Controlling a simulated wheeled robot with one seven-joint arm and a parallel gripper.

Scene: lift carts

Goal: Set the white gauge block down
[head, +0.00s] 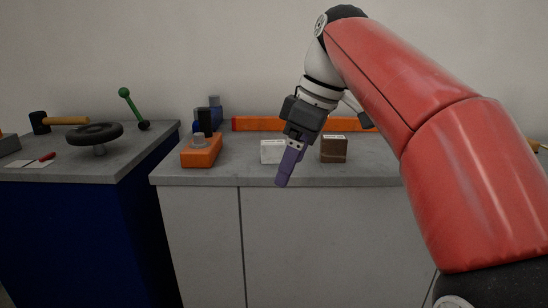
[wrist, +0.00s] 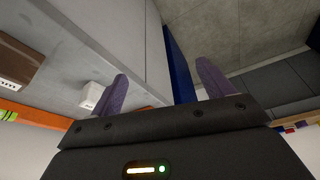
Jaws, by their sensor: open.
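The white gauge block (head: 271,152) rests on the grey countertop (head: 365,172), near its front edge. My gripper (head: 284,180) is just right of it in the head view, with its purple fingers angled down over the counter's front edge. In the wrist view, the two fingers of my gripper (wrist: 163,68) stand wide apart with nothing between them. The white block (wrist: 92,95) shows there beside the left finger, outside the gap, partly hidden by that finger. I cannot tell whether they touch.
A brown block (head: 334,149) stands right of the white block. An orange box-like fixture (head: 201,152) is on the left. A long orange level (head: 258,124) lies at the back. A blue cart (head: 75,225) on the left holds a black handwheel (head: 94,132), beyond a gap.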

